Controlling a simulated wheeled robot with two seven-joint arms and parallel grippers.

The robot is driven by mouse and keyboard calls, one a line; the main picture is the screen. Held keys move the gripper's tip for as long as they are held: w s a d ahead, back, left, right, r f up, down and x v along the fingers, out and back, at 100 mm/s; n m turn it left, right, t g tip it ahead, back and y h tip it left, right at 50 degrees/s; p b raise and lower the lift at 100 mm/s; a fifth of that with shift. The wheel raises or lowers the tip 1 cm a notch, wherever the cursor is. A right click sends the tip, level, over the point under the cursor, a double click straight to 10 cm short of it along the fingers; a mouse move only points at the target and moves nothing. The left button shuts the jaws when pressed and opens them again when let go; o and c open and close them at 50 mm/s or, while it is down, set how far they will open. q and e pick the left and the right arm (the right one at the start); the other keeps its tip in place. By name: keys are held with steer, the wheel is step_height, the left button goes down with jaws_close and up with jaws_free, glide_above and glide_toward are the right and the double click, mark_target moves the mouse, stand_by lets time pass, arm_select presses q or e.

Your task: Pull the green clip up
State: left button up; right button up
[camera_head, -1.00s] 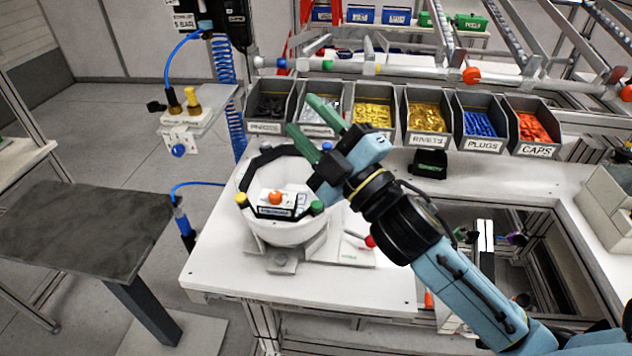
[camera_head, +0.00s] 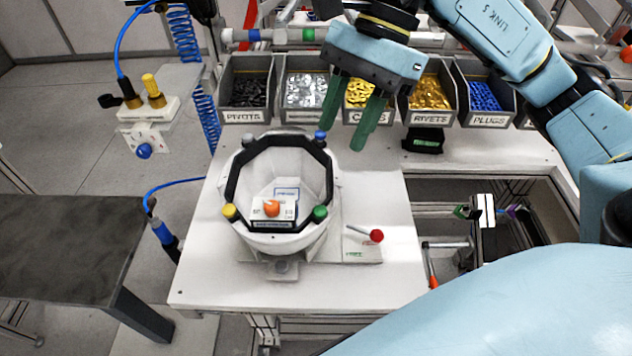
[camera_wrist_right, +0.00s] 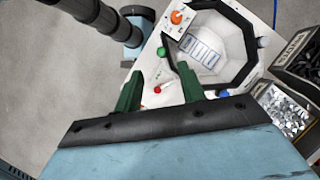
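The green clip (camera_head: 319,213) sits at the front right corner of the black octagonal frame on the white helmet shell (camera_head: 285,240). It also shows in the right wrist view (camera_wrist_right: 161,52), beyond the fingertips. My right gripper (camera_head: 344,138) is open and empty, pointing down above the table, behind and to the right of the shell. Its green fingers stand apart in the right wrist view (camera_wrist_right: 158,70). The clip is clear of the fingers. My left gripper is not in view.
A yellow clip (camera_head: 229,211), a blue clip (camera_head: 320,136) and an orange knob (camera_head: 272,208) are on the shell. A red-tipped lever (camera_head: 376,236) stands to its right. Bins (camera_head: 305,116) line the back. The table's front right is clear.

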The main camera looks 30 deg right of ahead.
steer(key=d, duration=0.1)
steer(key=p, duration=0.2)
glide_toward(320, 209)
steer(key=shift+h, duration=0.3)
steer(key=x, duration=0.7)
steer(key=shift+s+a+f, duration=0.1)
steer(key=shift+a+f, duration=0.05)
steer(key=shift+a, duration=0.2)
jaws_close()
